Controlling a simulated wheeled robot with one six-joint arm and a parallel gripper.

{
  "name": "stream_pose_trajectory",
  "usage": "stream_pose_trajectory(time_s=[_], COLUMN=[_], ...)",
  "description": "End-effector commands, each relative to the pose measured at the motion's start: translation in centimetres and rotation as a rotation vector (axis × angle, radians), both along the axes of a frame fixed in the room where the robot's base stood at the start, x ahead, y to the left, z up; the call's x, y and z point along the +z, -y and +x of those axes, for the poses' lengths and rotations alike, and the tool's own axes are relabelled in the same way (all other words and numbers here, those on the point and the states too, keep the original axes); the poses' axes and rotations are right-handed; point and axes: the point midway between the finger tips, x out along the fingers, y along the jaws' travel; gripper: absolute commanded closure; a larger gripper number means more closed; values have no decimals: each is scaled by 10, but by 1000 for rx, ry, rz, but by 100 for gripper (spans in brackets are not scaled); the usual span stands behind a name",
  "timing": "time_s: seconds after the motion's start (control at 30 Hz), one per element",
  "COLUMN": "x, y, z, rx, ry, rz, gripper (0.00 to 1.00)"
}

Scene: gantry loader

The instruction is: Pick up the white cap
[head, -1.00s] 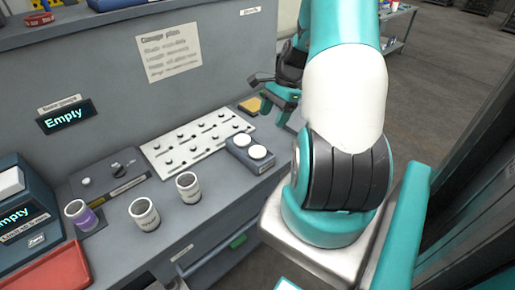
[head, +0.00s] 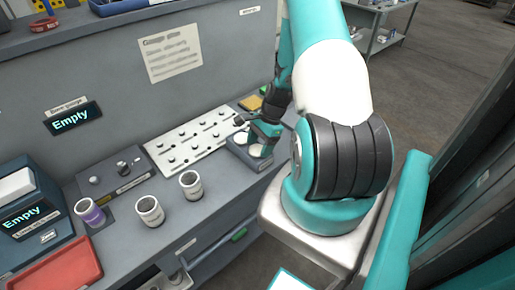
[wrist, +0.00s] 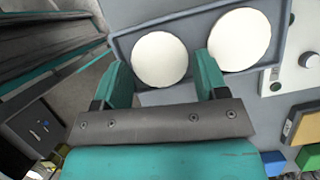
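Two round white caps sit side by side in a grey holder (wrist: 200,25) on the bench. In the wrist view one white cap (wrist: 159,60) lies between my fingers and the other white cap (wrist: 239,39) is just right of the right finger. My gripper (wrist: 163,68) is open, with one teal finger on each side of the first cap. I cannot tell whether the fingertips are down beside it or still above it. In the head view my gripper (head: 262,138) is over the holder (head: 238,157) and partly hides the caps.
A white panel with several knobs (head: 187,141) lies left of the holder. A yellow block (head: 251,102) sits behind it. Several cups stand at the front left, one a grey-white cup (head: 150,211), near a red tray (head: 58,272).

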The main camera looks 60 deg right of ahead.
Motion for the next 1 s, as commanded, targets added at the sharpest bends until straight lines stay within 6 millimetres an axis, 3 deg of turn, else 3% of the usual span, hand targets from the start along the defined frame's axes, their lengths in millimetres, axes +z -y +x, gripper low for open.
stream_pose_trajectory(time_s=[0.03,0.13,0.27,0.77,0.87,1.0], x=[-9,-10,-11,-7,2,28], y=[-4,-5,-5,-5,-4,-2], z=[-2,-2,-1,1,1,0], rx=[2,4,6,8,6,3], ry=[-5,-6,-5,1,2,4], rz=[5,5,6,5,5,0], gripper=[34,34,63,64,64,64])
